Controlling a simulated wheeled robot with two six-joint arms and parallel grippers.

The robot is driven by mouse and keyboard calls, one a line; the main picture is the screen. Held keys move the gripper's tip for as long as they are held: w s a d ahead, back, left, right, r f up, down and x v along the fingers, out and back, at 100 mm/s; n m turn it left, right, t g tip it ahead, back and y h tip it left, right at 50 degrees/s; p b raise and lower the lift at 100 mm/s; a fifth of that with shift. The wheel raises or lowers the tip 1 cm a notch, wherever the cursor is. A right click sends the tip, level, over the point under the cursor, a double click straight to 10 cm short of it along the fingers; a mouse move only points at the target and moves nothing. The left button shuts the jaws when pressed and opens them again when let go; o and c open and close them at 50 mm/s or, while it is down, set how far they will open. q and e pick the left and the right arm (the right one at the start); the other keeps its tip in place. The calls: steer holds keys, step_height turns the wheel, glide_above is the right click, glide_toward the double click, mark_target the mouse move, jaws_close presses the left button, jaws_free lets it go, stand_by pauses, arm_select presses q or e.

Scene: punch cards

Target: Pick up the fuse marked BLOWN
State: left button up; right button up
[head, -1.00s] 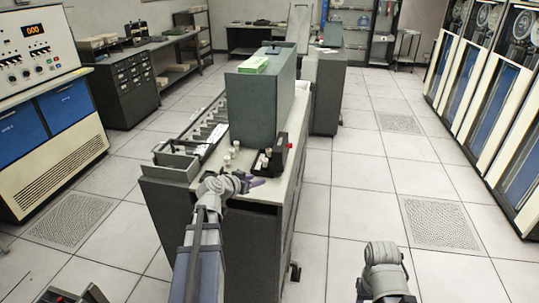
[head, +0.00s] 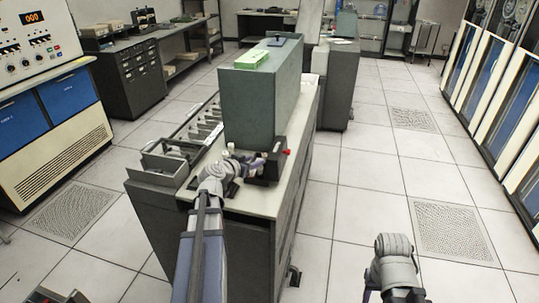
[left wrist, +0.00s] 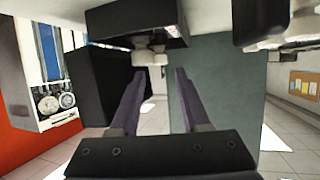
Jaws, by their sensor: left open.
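My left gripper (head: 258,162) is open over the front end of the grey machine, beside a small black block with a red part (head: 286,152). In the left wrist view, its two purple fingers (left wrist: 154,72) are apart with nothing held. Small white cylinders (left wrist: 150,58), possibly fuses, show near the fingertips, below a black block (left wrist: 135,22). More pale rounded pieces (left wrist: 272,42) show at upper right. No BLOWN marking is readable, and my arm hides part of the worktop in the head view. My right arm is at lower right, its jaws unclear.
A tall green-grey box (head: 262,100) stands close behind the left gripper, with a light green stack (head: 252,60) on top. A slotted card rack (head: 205,130) and an open grey tray (head: 165,165) lie to the left.

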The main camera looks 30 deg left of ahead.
mark_target(263, 156)
arm_select(q)
steer(key=shift+w, duration=0.4)
steer(key=shift+b+x, duration=1.55)
steer(key=shift+x, duration=2.4)
steer(key=shift+d, duration=0.1)
steer(key=shift+c, duration=0.5)
jaws_close()
arm_select(e)
steer(key=f, duration=0.3)
steer(key=shift+w, duration=0.4)
